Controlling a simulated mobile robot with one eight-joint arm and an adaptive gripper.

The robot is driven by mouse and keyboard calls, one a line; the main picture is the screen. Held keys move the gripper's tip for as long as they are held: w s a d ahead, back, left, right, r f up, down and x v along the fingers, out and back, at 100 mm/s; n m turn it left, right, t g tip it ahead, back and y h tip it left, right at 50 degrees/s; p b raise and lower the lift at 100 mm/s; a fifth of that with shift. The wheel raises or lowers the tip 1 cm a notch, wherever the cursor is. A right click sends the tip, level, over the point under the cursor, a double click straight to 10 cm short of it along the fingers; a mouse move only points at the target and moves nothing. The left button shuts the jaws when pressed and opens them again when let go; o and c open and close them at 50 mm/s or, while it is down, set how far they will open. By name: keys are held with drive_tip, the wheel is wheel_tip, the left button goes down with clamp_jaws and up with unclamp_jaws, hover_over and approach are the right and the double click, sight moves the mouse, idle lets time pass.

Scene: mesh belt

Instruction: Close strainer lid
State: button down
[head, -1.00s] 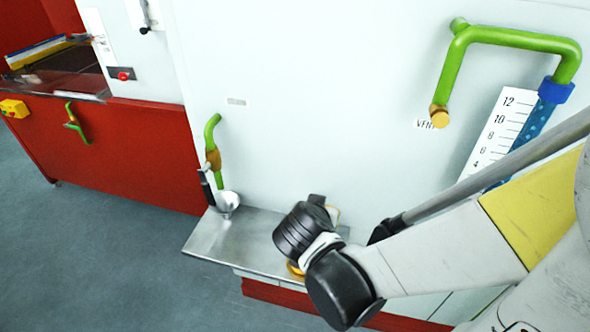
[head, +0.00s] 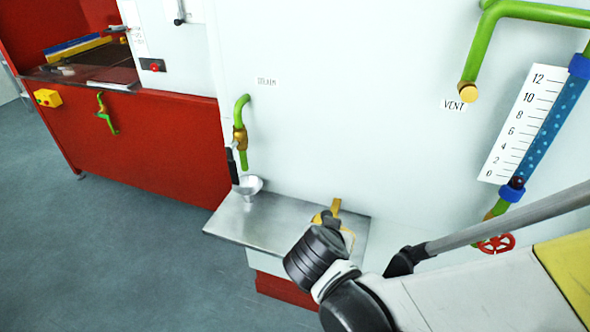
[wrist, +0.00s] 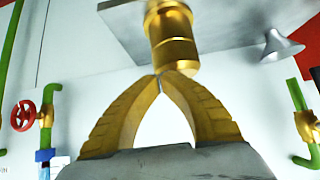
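In the wrist view my gripper (wrist: 161,77) has its two yellow fingers meeting at the tips, with nothing visible between them. A brass cylindrical fitting (wrist: 173,52), which looks like the strainer, is just beyond the fingertips. It overlaps them in the picture, and I cannot tell whether they touch. In the head view, yellow parts (head: 335,207) show behind my dark wrist over the metal shelf. I cannot tell finger from fitting there.
The metal shelf (head: 235,228) carries a funnel (head: 249,184) at its left, below a green pipe (head: 243,117) with a brass valve. A red handwheel (head: 496,243) and gauge board (head: 521,122) are at the right. The floor (head: 130,250) at left is clear.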

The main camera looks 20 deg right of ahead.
drive_tip(key=shift+s+a+f+b, duration=0.15)
drive_tip(key=shift+s+f+b, duration=0.1)
drive_tip(key=shift+f+b, duration=0.3)
drive_tip(key=shift+f, duration=0.1)
drive_tip(key=shift+f, duration=0.1)
